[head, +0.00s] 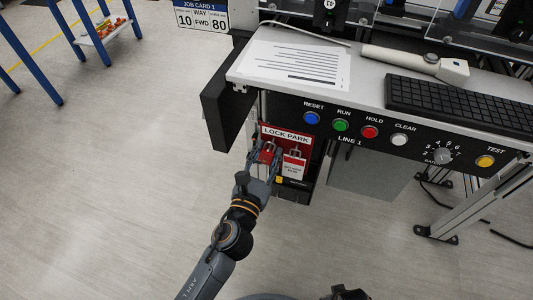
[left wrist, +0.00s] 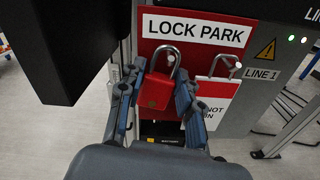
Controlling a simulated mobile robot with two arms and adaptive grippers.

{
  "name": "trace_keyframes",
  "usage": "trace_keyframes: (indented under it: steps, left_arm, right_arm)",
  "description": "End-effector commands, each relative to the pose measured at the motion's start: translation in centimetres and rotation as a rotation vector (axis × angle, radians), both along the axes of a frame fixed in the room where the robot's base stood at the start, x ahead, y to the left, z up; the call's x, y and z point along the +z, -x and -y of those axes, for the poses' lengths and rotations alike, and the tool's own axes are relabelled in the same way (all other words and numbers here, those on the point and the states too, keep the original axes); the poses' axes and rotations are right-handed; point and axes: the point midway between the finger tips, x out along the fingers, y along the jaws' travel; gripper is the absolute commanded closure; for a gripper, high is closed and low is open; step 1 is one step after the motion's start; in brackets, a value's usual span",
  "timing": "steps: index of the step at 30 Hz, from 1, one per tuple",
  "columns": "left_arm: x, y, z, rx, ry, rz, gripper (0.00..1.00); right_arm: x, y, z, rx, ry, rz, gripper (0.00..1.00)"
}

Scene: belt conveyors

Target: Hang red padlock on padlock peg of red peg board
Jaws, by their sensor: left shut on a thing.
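The red padlock (left wrist: 154,93) is upright between the fingers of my left gripper (left wrist: 152,105), its steel shackle pointing up. My left gripper (head: 263,162) is shut on the padlock (head: 266,155) in front of the red peg board (head: 286,133), which is headed "LOCK PARK". In the left wrist view the shackle overlaps a peg on the board (left wrist: 197,17), below the lettering. I cannot tell whether the shackle is around that peg or just in front of it.
A red and white tag (left wrist: 214,100) hangs from a peg just right of the padlock. A dark panel (head: 224,104) juts out at the upper left. The console with its buttons (head: 341,125) overhangs to the right. The floor (head: 110,200) at left is clear.

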Motion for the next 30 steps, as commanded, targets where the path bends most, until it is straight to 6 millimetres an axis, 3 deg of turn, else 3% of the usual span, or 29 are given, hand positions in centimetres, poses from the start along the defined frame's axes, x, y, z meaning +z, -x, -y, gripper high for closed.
trace_keyframes:
  steps: [4,5,8,20,30]
  left_arm:
    - [0.0,0.0,0.0,0.0,0.0,0.001,1.0]
    - [0.0,0.0,0.0,0.0,0.0,0.001,0.59]
    - [0.0,0.0,0.0,0.0,0.0,0.001,0.39]
    - [-0.1,0.6,-0.2,0.0,0.0,-0.002,0.39]
    - [-0.1,6.4,-2.1,0.002,0.001,-0.004,0.39]
  right_arm:
    - [0.0,-0.3,0.0,0.001,-0.001,0.005,0.6]
    - [0.0,-0.3,0.0,0.001,-0.001,0.006,0.6]
    - [0.1,-0.6,-0.1,0.001,-0.001,0.01,0.6]
    - [0.1,-0.7,-0.2,0.004,-0.002,0.011,0.6]
    - [0.1,-0.6,-0.1,0.003,0.0,0.01,0.6]
